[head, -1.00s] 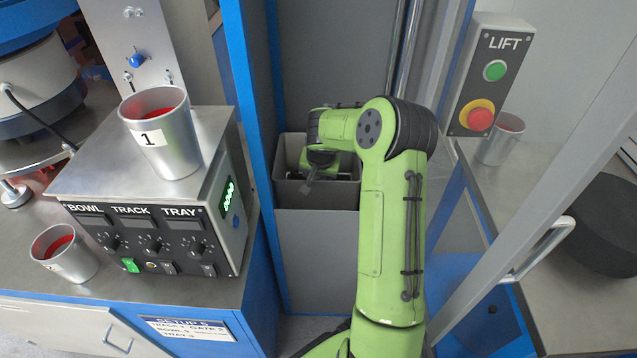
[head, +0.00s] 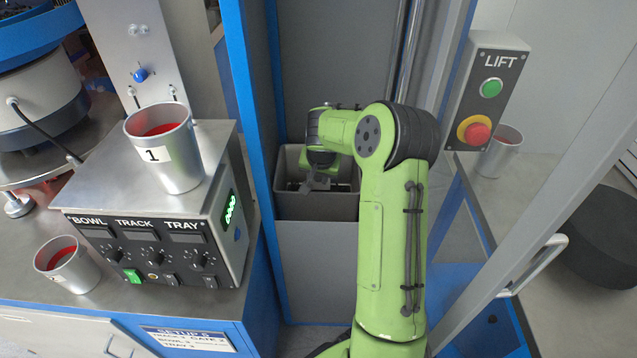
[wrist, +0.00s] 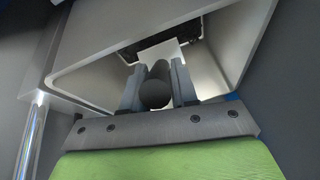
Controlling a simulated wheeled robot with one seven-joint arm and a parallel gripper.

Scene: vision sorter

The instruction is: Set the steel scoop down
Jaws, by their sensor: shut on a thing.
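My gripper (wrist: 156,88) is shut on the dark round handle of the steel scoop (wrist: 155,92), seen end-on in the wrist view. A pale part beyond the handle looks like the scoop's metal. The scoop's far end is hidden. An open grey bin (wrist: 85,65) surrounds the view beyond the fingers. In the head view my gripper (head: 317,184) points down into the mouth of the grey bin (head: 316,208). The scoop cannot be clearly made out there, nor whether it touches the bin floor.
The bin sits in a recess beside a blue post (head: 250,130). A control box (head: 150,245) bearing a cup (head: 180,175) stands left. Another cup (head: 75,275) is on the bench. A LIFT button panel (head: 487,90) and a door handle (head: 540,262) are right.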

